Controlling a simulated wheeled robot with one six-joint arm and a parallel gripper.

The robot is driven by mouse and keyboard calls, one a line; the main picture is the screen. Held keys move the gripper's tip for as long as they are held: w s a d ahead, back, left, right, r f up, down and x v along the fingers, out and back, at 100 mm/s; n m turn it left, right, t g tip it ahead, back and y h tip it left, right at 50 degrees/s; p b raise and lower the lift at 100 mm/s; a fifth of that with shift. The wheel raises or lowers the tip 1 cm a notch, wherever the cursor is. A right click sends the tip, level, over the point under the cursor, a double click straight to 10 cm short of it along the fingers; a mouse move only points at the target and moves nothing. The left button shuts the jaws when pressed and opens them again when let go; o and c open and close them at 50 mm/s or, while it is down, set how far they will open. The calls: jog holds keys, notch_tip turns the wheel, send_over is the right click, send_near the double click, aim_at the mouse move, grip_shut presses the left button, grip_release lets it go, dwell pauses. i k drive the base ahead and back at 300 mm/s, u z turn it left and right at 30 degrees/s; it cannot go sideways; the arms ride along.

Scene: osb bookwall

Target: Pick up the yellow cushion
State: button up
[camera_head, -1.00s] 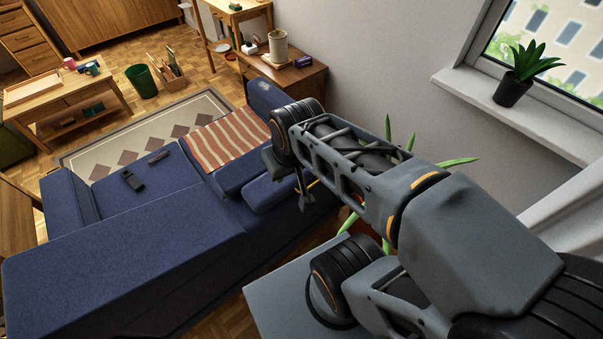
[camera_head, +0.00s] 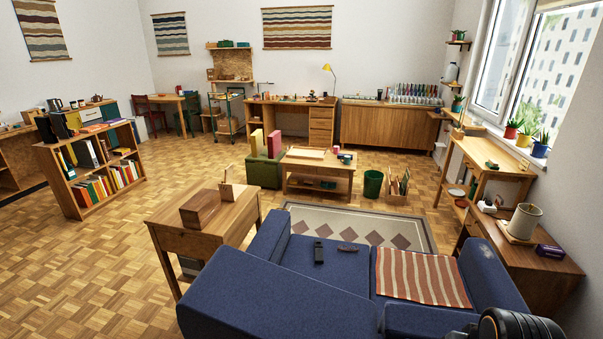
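The sofa back hides part of the seat. Only a dark rounded piece of my arm shows at the bottom right edge. My gripper is out of the picture.
A wooden side table (camera_head: 205,240) stands left of the sofa, and a wooden cabinet (camera_head: 540,272) stands to its right. A patterned rug (camera_head: 410,228), low table (camera_head: 320,167) and green bin (camera_head: 373,184) lie beyond. Open parquet (camera_head: 80,270) spreads at left.

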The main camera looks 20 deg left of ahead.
aim_at(257, 143)
jog(key=u, duration=2.8)
jog(key=i, duration=5.2)
jog(key=z, duration=2.35)
jog(key=i, duration=0.4)
jog(key=z, duration=0.05)
